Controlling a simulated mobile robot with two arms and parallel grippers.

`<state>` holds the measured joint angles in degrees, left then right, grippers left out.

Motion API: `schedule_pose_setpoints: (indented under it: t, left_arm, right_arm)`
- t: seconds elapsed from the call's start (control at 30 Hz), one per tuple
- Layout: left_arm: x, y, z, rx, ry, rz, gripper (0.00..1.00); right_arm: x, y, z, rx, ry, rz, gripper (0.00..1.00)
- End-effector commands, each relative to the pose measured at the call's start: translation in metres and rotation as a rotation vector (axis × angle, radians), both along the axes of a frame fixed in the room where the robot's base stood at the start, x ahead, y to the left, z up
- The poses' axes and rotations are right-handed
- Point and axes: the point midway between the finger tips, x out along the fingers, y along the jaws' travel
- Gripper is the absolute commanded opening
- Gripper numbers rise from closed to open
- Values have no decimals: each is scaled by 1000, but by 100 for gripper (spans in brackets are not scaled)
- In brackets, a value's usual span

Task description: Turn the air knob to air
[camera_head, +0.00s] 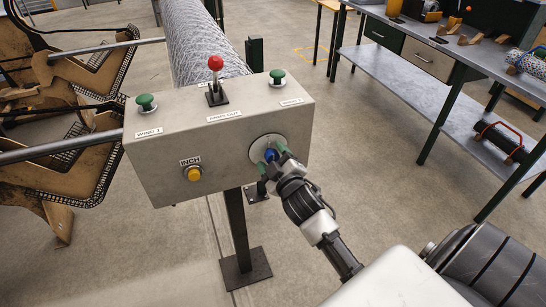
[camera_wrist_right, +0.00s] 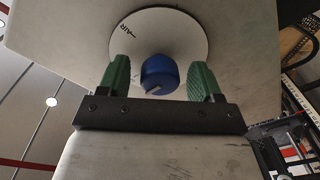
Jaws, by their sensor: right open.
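The air knob (camera_wrist_right: 159,75) is a blue round knob on a white disc (camera_wrist_right: 190,32) marked "AIR" at the disc's upper left in the right wrist view. A light pointer mark shows on the knob's lower face. In the head view the knob (camera_head: 270,154) sits at the lower right of the grey control box's front. My right gripper (camera_head: 273,166) is at the knob. In the right wrist view its green fingers (camera_wrist_right: 158,80) stand open on both sides of the knob, with a gap on each side. My left gripper is not in view.
The control box (camera_head: 160,165) stands on a dark post and carries a red-topped lever (camera_head: 215,64), green buttons (camera_head: 146,102) and a yellow INCH button (camera_head: 194,174). A chainlink roll (camera_head: 200,40) lies behind. A workbench (camera_head: 440,48) stands at right, with open floor between.

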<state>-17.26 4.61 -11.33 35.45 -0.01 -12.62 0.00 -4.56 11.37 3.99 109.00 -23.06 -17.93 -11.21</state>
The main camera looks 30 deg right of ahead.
Motion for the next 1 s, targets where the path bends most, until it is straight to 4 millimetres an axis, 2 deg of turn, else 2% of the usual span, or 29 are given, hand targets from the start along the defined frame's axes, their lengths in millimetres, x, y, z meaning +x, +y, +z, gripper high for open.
schedule_pose_setpoints:
  t: [0.27, 0.6, 1.0]
  left_arm:
    - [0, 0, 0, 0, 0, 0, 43]
    - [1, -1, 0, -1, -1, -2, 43]
    - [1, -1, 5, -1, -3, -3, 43]
  right_arm:
    - [2, 0, 0, 0, 1, 1, 65]
    - [1, 0, -1, 0, 1, 0, 16]
    - [1, 0, 0, 83, -17, -2, 16]
